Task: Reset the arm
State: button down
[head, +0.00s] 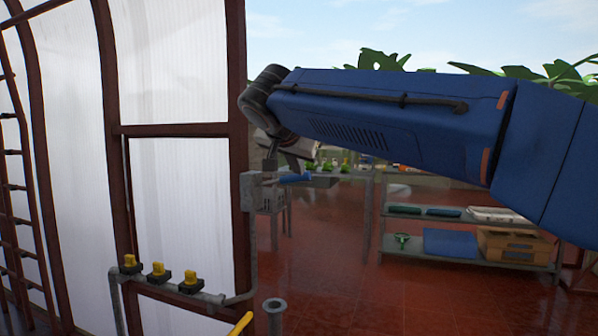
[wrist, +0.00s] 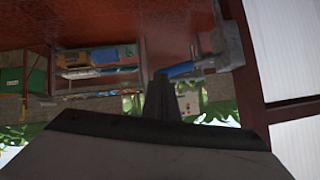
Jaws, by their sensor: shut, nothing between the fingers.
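My blue arm reaches across from the right in the head view and bends down at its wrist. My gripper (head: 292,164) is shut and empty, partly hidden below the wrist joint. In the wrist view its dark fingers (wrist: 160,82) are together, pointing away from the camera. A blue lever (head: 295,179) sticks out from a grey box (head: 248,190) beside the door frame. In the wrist view the blue lever (wrist: 180,70) lies right beside the fingertips, and I cannot tell whether they touch.
Several yellow-handled valves (head: 158,271) sit on a grey pipe at lower left. A brown-framed translucent wall (head: 180,190) stands at left. A metal shelf (head: 470,259) with trays and a wooden crate (head: 515,244) stands at right. Red tiled floor (head: 330,270) is open in the middle.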

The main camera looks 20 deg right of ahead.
dwell(0.3)
jog(key=s+d+f+n+g+y, duration=0.1)
jog(key=s+d+f+n+g, duration=0.2)
jog(key=s+f, duration=0.6)
jog(key=s+d+f+n+g+y, duration=0.1)
jog(key=s+d+f+n, duration=0.1)
jog(key=s+d+f, duration=0.7)
jog(key=s+a+f+n+y, duration=0.1)
jog(key=s+f, duration=0.6)
jog(key=f, duration=0.4)
jog(key=s+a+f+n+g+y, duration=0.1)
jog(key=s+a+f+n+y, duration=0.1)
jog(key=s+f, duration=0.5)
notch_tip(320, 180, down, 4)
jog(key=shift+a+f+n+g, duration=0.1)
jog(key=shift+a+n+g, duration=0.05)
jog(key=shift+n+g, duration=0.15)
jog(key=shift+a, duration=0.1)
